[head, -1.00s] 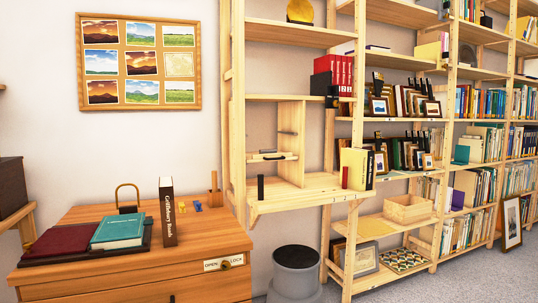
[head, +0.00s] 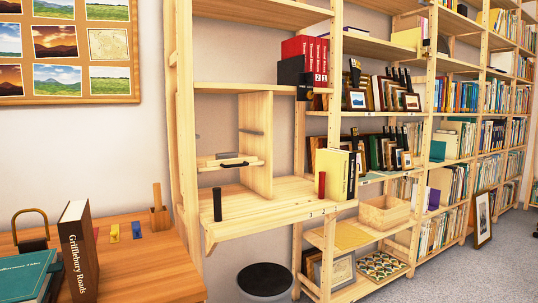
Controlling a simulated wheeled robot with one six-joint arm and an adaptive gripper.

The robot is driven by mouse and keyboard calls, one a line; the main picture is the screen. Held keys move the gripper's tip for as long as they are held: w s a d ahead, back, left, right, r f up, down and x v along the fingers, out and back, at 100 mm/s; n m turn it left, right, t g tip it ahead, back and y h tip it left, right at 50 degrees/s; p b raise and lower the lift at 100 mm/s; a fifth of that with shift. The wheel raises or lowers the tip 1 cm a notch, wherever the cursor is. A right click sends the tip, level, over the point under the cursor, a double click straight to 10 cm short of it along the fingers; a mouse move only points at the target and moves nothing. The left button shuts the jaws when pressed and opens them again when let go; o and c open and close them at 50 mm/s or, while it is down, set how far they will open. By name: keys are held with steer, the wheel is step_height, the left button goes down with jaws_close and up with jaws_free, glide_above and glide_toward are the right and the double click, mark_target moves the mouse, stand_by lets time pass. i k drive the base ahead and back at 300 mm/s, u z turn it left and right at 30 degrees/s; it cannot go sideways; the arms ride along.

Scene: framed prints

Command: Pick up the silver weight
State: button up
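I cannot pick out a silver weight with certainty in the head view. A small dark upright cylinder (head: 217,204) stands at the front left of the wooden desk-height shelf (head: 262,210). A black block with a brass-coloured loop handle (head: 31,236) stands on the wooden cabinet at the left, partly behind the books. My gripper is not in view.
On the cabinet top (head: 150,270) are a dark book, "Grifflebury Roads" (head: 78,250), a teal book (head: 22,278) and small coloured pieces (head: 115,233). A dark round bin (head: 265,280) stands below the shelf.

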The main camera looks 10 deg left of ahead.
mark_target(228, 155)
steer(key=z, duration=0.1)
steer(key=i, duration=0.85)
steer(key=u, duration=0.8)
steer(key=i, duration=0.7)
steer(key=u, duration=0.65)
